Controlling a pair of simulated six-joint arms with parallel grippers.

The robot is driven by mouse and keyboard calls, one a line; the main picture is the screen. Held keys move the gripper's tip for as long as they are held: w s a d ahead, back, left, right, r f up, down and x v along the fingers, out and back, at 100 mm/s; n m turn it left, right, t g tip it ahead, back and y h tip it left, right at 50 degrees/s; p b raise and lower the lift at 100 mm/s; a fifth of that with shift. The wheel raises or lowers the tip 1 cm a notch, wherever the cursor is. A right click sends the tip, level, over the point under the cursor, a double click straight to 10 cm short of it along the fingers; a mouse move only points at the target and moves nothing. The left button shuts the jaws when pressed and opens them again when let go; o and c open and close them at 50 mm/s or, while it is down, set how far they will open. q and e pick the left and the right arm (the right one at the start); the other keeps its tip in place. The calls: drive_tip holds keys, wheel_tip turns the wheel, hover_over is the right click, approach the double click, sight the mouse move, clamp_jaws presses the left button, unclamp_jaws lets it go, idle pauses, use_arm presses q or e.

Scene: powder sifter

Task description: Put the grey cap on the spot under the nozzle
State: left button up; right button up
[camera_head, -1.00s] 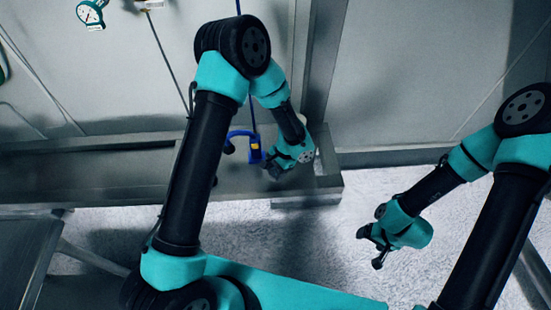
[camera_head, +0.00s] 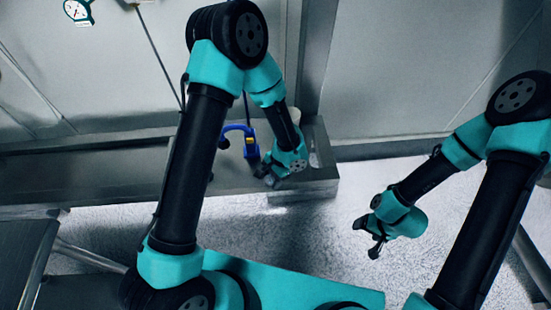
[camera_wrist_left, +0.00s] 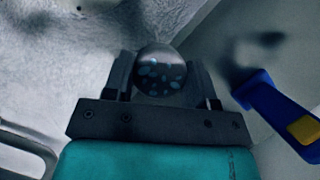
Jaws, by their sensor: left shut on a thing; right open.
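The grey cap (camera_wrist_left: 160,75) shows in the left wrist view as a dark, round, glossy piece with pale blue flecks. My left gripper (camera_wrist_left: 160,88) is shut on it, with one finger on each side. In the head view my left gripper (camera_head: 268,178) is low over the front edge of the metal bench, and the cap cannot be made out there. My right gripper (camera_head: 368,235) is open and empty over the speckled floor. I cannot make out the nozzle or the spot under it for certain.
A blue curved handle (camera_head: 249,147) with a yellow part stands on the metal bench (camera_head: 318,178), just left of my left gripper; it also shows at the right of the left wrist view (camera_wrist_left: 275,105). A pale cylinder (camera_head: 294,116) is behind my left forearm. A gauge hangs top left.

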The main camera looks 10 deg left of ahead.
use_arm(q)
drive_tip(key=w+a+r+n, duration=0.1)
drive_tip(key=w+r, duration=0.3)
drive_tip(key=w, duration=0.4)
drive_tip(key=w+a+r+n+h, duration=0.1)
drive_tip(key=w+a+r, duration=0.3)
drive_tip(key=w, duration=0.4)
drive_tip(key=w+a+r+n+g, duration=0.1)
drive_tip(key=w+a+r+n, duration=0.1)
drive_tip(key=w+r, duration=0.3)
drive_tip(key=w+a, duration=0.1)
drive_tip(key=w, duration=0.2)
drive_tip(key=shift+w, duration=0.2)
drive_tip(key=shift+a, duration=0.1)
wheel_tip(320, 180, down, 10)
drive_tip(key=s+n+h, duration=0.1)
drive_tip(key=s+n, duration=0.1)
drive_tip(key=n, duration=0.1)
drive_tip(key=shift+s+f+n+h, duration=0.25)
drive_tip(key=shift+s+n+h, duration=0.1)
drive_tip(key=shift+n+h, duration=0.05)
drive_tip(key=shift+r, duration=0.1)
